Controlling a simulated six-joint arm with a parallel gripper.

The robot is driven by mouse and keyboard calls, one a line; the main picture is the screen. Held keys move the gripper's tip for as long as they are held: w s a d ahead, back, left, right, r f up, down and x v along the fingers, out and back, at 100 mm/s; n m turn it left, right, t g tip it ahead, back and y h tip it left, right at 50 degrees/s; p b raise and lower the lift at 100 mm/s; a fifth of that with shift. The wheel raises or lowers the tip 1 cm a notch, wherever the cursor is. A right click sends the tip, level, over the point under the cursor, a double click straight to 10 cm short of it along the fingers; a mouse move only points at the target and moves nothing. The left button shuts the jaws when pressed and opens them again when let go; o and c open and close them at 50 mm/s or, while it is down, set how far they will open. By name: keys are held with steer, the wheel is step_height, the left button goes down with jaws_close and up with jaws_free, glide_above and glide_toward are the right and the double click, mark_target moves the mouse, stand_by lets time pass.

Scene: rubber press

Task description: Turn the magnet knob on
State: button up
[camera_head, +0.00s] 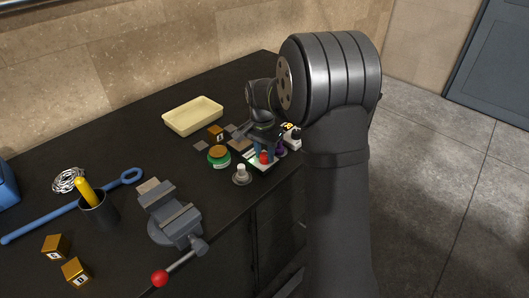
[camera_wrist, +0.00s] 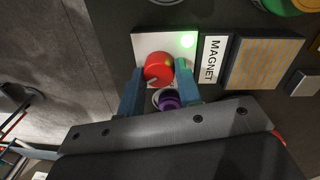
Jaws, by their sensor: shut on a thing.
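The red magnet knob (camera_wrist: 157,67) sits on a white plate (camera_wrist: 145,42) beside a "MAGNET" label (camera_wrist: 213,60). A small green light (camera_wrist: 187,40) glows on the plate's corner. A yellow dot shows on the knob's right side. My gripper (camera_wrist: 160,76) has one blue finger on each side of the knob and is shut on it. In the head view the red knob (camera_head: 265,158) shows at the table's right edge, with my gripper (camera_head: 264,149) over it. My arm partly hides the plate there.
A purple round part (camera_wrist: 168,100) lies close below the knob in the wrist view. A striped block (camera_wrist: 265,63) and a green-rimmed jar (camera_head: 218,156) are nearby. A vise (camera_head: 170,212) and a cream tray (camera_head: 193,116) stand farther left on the black table.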

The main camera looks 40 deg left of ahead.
mark_target(262, 153)
steer(key=o, duration=1)
steer(key=shift+c, duration=0.2)
step_height(262, 153, up, 17)
steer(key=a, duration=0.1)
steer(key=shift+s+r, duration=0.15)
steer(key=shift+r, duration=0.05)
steer(key=shift+f, duration=0.1)
steer(key=f, duration=1.1)
steer(key=d+f, duration=0.1)
steer(key=f, duration=0.5)
steer(key=shift+f, duration=0.15)
